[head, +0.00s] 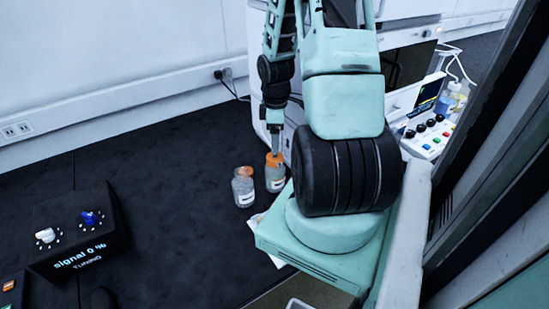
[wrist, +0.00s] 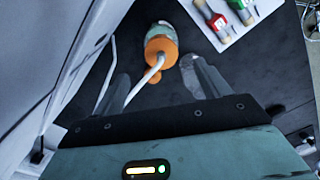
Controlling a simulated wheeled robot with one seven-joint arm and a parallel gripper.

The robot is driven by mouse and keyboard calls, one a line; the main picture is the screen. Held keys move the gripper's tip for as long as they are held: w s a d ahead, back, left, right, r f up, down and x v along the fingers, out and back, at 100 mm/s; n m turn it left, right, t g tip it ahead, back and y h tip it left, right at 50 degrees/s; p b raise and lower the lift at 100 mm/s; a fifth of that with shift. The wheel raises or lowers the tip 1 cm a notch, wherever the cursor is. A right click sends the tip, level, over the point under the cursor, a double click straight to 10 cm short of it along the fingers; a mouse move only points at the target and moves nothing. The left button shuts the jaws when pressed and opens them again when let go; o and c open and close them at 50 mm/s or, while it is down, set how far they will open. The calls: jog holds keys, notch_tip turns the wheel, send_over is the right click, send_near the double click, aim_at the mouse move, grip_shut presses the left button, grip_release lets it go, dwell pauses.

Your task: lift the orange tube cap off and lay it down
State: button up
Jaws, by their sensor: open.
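In the head view, a clear labelled bottle (head: 275,182) with an orange cap (head: 275,159) stands upright on the dark bench. My gripper (head: 274,148) points down right at this cap. A second clear bottle (head: 244,190) with an orange top stands just left of it. In the wrist view, a large orange cap (wrist: 162,46) lies ahead, with a smaller orange part (wrist: 154,78) nearer me. A bent white tube (wrist: 143,83) runs from there toward my palm. My gripper (wrist: 156,70) is open, its fingers on either side of the orange parts. Contact cannot be told.
A black control box (head: 80,240) with knobs stands at left. A white wall unit rises close behind the bottles.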

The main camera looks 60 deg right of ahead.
jog(key=shift+a+f+p, duration=0.1)
jog(key=shift+f+p, duration=0.5)
jog(key=shift+f, duration=2.75)
jog(key=c, duration=1.1)
